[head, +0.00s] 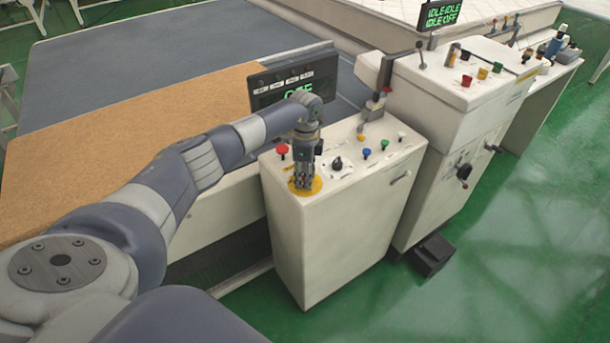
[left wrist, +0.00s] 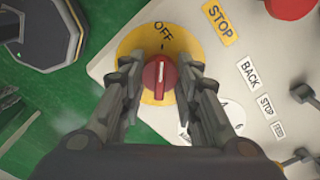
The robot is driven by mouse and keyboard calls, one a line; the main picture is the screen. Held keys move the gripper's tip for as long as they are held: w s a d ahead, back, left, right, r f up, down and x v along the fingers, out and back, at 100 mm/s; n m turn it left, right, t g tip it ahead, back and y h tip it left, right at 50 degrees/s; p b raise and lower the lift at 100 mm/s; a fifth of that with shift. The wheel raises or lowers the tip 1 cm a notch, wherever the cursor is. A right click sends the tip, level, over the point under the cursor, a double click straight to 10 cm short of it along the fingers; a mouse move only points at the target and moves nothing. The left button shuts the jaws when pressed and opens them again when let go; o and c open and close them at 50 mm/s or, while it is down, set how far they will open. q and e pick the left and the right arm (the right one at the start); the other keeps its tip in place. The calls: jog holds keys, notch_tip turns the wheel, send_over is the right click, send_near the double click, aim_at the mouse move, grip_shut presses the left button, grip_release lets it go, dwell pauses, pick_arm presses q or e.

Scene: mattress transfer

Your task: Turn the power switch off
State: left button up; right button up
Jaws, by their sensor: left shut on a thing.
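The power switch (left wrist: 159,76) is a red rotary knob with a white line, set on a round yellow plate (left wrist: 147,36) marked OFF. In the left wrist view its white line points nearly up toward the OFF mark. In the head view the yellow plate (head: 293,189) shows at the front left corner of the white control box's top, and my gripper hides the knob. My left gripper (head: 302,184) comes down over the plate. In the left wrist view its two fingers (left wrist: 158,82) are shut on the red knob, one on each side. My right gripper is not in view.
The white control box (head: 335,235) also carries a red button (head: 282,150), a black knob (head: 337,163), blue and green buttons and a small lever. A display (head: 295,78) behind it reads OFF. A taller white console (head: 455,110) stands to the right. Green floor is free in front.

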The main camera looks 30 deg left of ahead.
pick_arm(q)
jog(key=o, duration=1.1)
notch_tip(320, 180, up, 12)
